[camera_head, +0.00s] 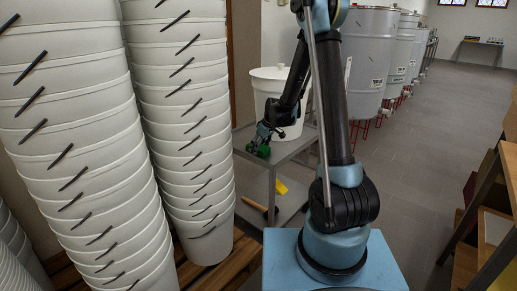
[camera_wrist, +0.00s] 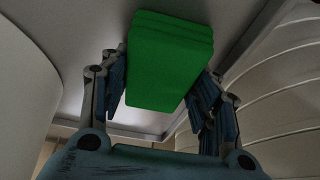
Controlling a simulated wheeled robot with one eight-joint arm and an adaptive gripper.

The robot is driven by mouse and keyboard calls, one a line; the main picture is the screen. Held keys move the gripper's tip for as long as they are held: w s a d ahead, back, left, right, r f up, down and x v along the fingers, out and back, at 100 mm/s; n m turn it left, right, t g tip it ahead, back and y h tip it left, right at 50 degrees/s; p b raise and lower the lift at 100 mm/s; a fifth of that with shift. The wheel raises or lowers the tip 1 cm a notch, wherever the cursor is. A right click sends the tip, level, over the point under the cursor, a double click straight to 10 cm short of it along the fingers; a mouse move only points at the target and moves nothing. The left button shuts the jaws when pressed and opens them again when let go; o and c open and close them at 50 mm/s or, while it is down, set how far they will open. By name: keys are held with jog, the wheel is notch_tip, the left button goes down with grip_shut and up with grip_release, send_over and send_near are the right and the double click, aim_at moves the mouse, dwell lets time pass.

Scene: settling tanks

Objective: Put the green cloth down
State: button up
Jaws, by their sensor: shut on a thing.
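The green cloth (camera_wrist: 171,58) is a bright green folded block, seen between the two fingers of my gripper (camera_wrist: 160,95) in the wrist view. My gripper is shut on it. In the head view the green cloth (camera_head: 263,151) shows small at the end of my gripper (camera_head: 262,140), at the left part of the grey metal table (camera_head: 283,148). The tabletop (camera_wrist: 85,60) is close behind the cloth in the wrist view. I cannot tell whether the cloth touches it.
A white lidded bucket (camera_head: 270,82) stands at the table's back. Tall stacks of white buckets (camera_head: 185,110) rise on the left. A yellow item (camera_head: 281,187) and a brown-handled tool (camera_head: 256,205) are on the lower shelf. Large grey tanks (camera_head: 368,60) line the back. A wooden rack (camera_head: 497,215) is at right.

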jog(key=shift+f, duration=0.1)
jog(key=o, duration=1.2)
